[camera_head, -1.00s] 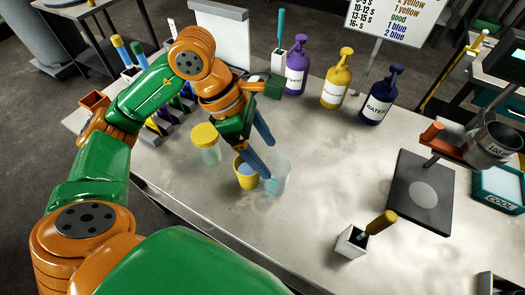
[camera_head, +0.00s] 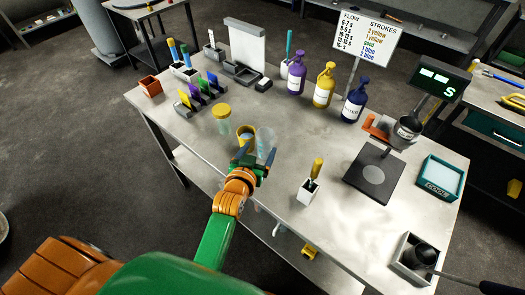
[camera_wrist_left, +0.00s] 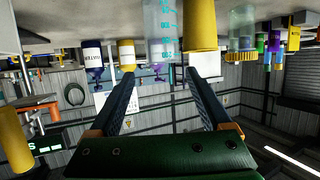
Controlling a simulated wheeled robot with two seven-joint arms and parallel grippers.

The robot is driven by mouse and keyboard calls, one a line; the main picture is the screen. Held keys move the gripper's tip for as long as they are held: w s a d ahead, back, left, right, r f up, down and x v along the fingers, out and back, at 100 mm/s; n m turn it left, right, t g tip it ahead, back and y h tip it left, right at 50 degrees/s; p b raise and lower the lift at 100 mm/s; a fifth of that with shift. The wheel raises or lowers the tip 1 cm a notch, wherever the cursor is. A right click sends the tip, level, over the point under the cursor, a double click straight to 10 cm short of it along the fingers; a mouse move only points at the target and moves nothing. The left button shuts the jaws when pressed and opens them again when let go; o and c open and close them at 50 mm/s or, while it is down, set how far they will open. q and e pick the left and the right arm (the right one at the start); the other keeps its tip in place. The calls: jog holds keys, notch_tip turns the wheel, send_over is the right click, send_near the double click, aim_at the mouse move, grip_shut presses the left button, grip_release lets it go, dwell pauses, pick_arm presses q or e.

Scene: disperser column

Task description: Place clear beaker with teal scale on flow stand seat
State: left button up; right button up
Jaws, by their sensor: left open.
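The clear beaker with teal scale (camera_head: 266,142) stands upright on the table, just right of a yellow cup (camera_head: 246,133). My left gripper (camera_head: 252,157) is low on the near side of both, its fingers open and pointing toward them. In the left wrist view, which is upside down, the beaker (camera_wrist_left: 164,32) shows beyond the open, empty fingers (camera_wrist_left: 159,76), beside the yellow cup (camera_wrist_left: 201,25). The fingers partly hide the beaker's base in the head view. The flow stand has a dark plate with a pale round seat (camera_head: 374,175). My right gripper is out of view.
A cup on an orange arm (camera_head: 408,128) overhangs the stand's far side. A white holder with a yellow-handled tool (camera_head: 311,186) stands between beaker and stand. A yellow-lidded jar (camera_head: 222,122) is left of the cup. Pump bottles (camera_head: 323,88) line the back.

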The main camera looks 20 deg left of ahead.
aim_at(262, 141)
pick_arm(q)
jog(key=b+x, duration=0.1)
jog(key=x, duration=0.1)
jog(key=b+x, duration=0.4)
jog(key=shift+a+f, duration=0.35)
jog(key=shift+f, duration=0.05)
jog(key=shift+w+r, duration=0.1)
jog(key=shift+w, duration=0.25)
jog(key=shift+s+d+r, duration=0.15)
jog(key=shift+r, duration=0.2)
jog(key=c, duration=0.9)
grip_shut()
